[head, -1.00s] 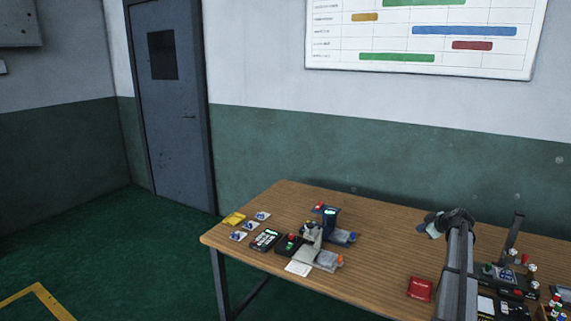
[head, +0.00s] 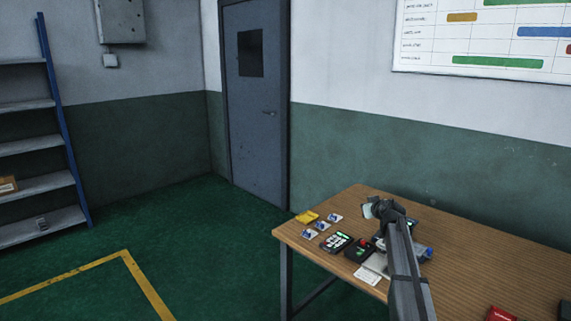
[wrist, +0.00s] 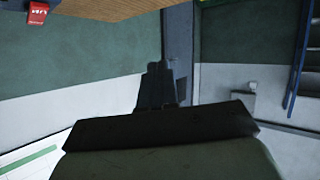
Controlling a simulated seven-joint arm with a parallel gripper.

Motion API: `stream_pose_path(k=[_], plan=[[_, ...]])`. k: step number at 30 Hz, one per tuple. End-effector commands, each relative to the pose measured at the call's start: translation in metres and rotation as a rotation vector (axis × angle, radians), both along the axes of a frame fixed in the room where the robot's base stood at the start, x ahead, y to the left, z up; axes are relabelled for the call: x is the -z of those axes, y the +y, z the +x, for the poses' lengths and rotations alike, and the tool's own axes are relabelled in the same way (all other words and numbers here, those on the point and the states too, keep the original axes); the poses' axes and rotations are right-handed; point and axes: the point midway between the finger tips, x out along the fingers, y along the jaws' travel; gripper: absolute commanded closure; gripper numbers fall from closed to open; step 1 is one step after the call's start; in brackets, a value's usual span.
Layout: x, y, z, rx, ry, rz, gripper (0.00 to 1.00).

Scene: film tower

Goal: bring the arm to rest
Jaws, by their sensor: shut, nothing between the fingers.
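My gripper (wrist: 157,72) shows in the wrist view as dark fingers close together, with nothing held between them. In the head view my arm reaches up over the left part of the wooden table (head: 455,270). Its wrist end is in front of the tabletop devices and hides part of them. The fingers cannot be made out clearly in the head view.
A yellow item (head: 307,217), several small blue-and-white pieces, a black keypad device (head: 336,243) and a white card (head: 367,275) lie at the table's left end. A red box (head: 500,314) is at the lower right. Shelving (head: 40,185) stands far left.

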Motion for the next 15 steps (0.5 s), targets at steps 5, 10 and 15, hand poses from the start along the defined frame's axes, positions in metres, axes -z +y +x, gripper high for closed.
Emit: stream_pose_path(k=[5, 10, 15], plan=[[0.006, 0.101, 0.003, -0.022, -0.008, 0.093, 1.00], [0.082, 0.163, -0.029, -0.031, 0.107, 0.159, 1.00], [0.169, 0.176, -0.073, -0.025, 0.262, 0.171, 1.00]])
